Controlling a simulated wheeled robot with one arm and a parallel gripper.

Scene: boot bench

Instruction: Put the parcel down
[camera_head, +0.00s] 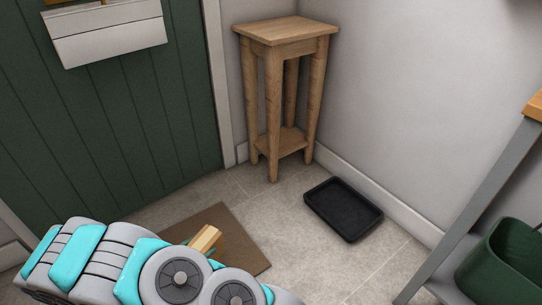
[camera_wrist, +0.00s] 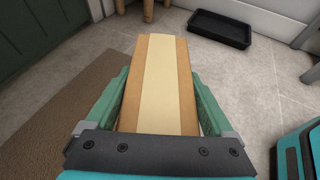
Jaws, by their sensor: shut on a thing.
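The parcel (camera_wrist: 157,85) is a brown box with a pale tape strip along its top. In the wrist view my gripper (camera_wrist: 156,95) has its green fingers on both sides of it and is shut on it. In the head view only a corner of the parcel (camera_head: 206,239) shows past my arm, above the doormat area. The gripper itself is mostly hidden there by the arm. I cannot tell the parcel's exact height over the floor.
A tall wooden stand (camera_head: 287,30) with a bare top stands in the corner. A black tray (camera_head: 343,209), empty, lies on the floor right of it. A brown doormat (camera_head: 237,231) lies before the green door (camera_head: 110,110). A green tub (camera_head: 505,262) and bench frame are at right.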

